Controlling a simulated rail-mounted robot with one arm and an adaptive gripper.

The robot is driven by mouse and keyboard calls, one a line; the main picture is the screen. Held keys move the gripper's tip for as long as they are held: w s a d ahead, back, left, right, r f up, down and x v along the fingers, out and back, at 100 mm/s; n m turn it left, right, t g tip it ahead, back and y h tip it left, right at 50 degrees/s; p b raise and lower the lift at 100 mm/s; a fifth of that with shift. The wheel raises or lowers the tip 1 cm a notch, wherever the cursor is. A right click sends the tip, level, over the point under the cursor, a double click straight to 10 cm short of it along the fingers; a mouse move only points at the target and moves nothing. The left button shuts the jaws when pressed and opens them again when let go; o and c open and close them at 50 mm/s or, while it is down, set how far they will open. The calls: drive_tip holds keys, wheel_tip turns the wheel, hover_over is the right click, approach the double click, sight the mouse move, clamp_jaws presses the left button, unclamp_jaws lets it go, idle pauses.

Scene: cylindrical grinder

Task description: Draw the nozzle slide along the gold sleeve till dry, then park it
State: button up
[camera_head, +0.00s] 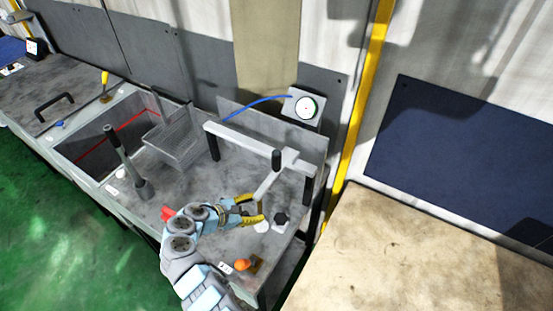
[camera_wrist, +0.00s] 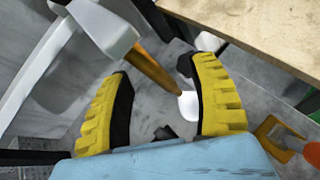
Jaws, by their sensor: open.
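The gold sleeve (camera_wrist: 155,70) shows in the wrist view as a slanting rod. It runs from a pale grey block (camera_wrist: 103,28), which looks like the nozzle slide, toward a white round spot (camera_wrist: 188,104). My gripper (camera_wrist: 158,88) is open, with its yellow fingers on either side of the sleeve's line. I cannot tell whether they touch it or how deep it lies between them. In the head view my gripper (camera_head: 254,208) is low over the bench, below the pale arm (camera_head: 266,187) hanging from the grey rail (camera_head: 245,140). The sleeve is not clear there.
A black knob (camera_head: 281,219) stands close right of my gripper, and an orange knob (camera_head: 242,265) sits at the front edge. A dark upright lever (camera_head: 125,160), a wire basket (camera_head: 175,148) and an open basin (camera_head: 95,150) lie left. A round gauge (camera_head: 306,108) is behind the rail.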

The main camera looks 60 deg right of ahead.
sight(273, 163)
drive_tip(key=w+a+r+n+t+h, duration=0.2)
drive_tip(key=a+r+n+h, duration=0.2)
drive_tip(key=r+n+h, duration=0.5)
drive_tip(key=s+d, duration=0.1)
drive_tip(key=d, duration=0.4)
drive_tip(key=s+d+r+m+y+p, duration=0.1)
drive_tip(key=d, duration=0.5)
drive_tip(key=s+d+r+m+y+p, duration=0.1)
drive_tip(key=d, duration=0.5)
drive_tip(key=shift+s+d, duration=0.1)
drive_tip(key=shift+s, duration=0.1)
clamp_jaws()
